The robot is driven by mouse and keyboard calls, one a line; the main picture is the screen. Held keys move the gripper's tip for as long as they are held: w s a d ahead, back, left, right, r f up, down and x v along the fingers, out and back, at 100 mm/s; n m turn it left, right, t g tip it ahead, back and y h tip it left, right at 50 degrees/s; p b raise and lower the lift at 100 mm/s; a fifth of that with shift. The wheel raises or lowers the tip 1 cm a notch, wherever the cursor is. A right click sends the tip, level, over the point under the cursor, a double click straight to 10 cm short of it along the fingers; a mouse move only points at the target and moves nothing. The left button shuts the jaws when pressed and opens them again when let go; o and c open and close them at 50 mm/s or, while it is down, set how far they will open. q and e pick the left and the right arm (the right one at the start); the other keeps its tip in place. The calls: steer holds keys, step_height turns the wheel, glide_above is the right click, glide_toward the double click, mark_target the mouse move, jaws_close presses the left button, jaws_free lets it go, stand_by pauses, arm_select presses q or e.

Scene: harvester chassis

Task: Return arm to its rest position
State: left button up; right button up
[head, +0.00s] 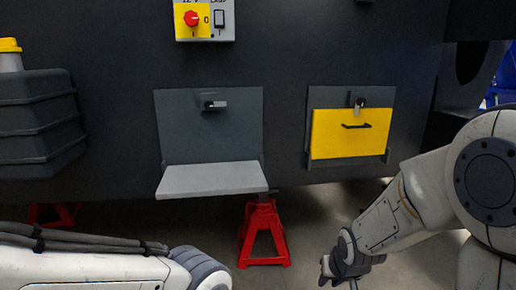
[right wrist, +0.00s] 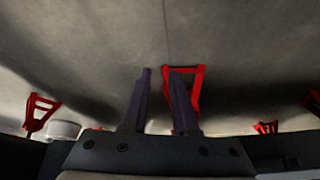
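My right arm (head: 400,210) comes in from the right side of the head view, in front of the dark chassis. Its gripper (head: 338,274) is low in the picture, right of the red jack stand, and looks small and partly cut by the bottom edge. In the right wrist view the two dark fingers of this gripper (right wrist: 161,75) stand apart with nothing between them. My left arm (head: 90,268) lies across the lower left corner of the head view. Its gripper is outside the picture.
The dark chassis (head: 290,60) carries an open grey flap (head: 210,180) and a closed yellow panel (head: 335,145). A red switch (head: 191,18) sits above. A red jack stand (head: 263,235) stands on the floor below. Open floor lies around my right gripper.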

steer(key=s+d+g, duration=0.1)
steer(key=s+g, duration=0.1)
steer(key=s, duration=0.8)
steer(key=s+a+r+n+g+p, duration=0.1)
steer(key=s+a+r+n+p, duration=0.2)
steer(key=s+a+r+p, duration=0.4)
steer(key=s+a+r+n+g+y+p, duration=0.15)
steer(key=r+p, duration=0.25)
steer(key=r, duration=0.4)
steer(key=s+a+r+n+g+h+p, duration=0.1)
steer(key=s+a+r+n+p, duration=0.4)
steer(key=r, duration=0.3)
step_height(320, 180, up, 36)
steer(key=m+p, duration=0.1)
steer(key=p, duration=3.6)
steer(key=shift+w, duration=0.2)
steer(key=shift+f+m+t+y, duration=0.1)
steer(key=shift+m+t+y, duration=0.15)
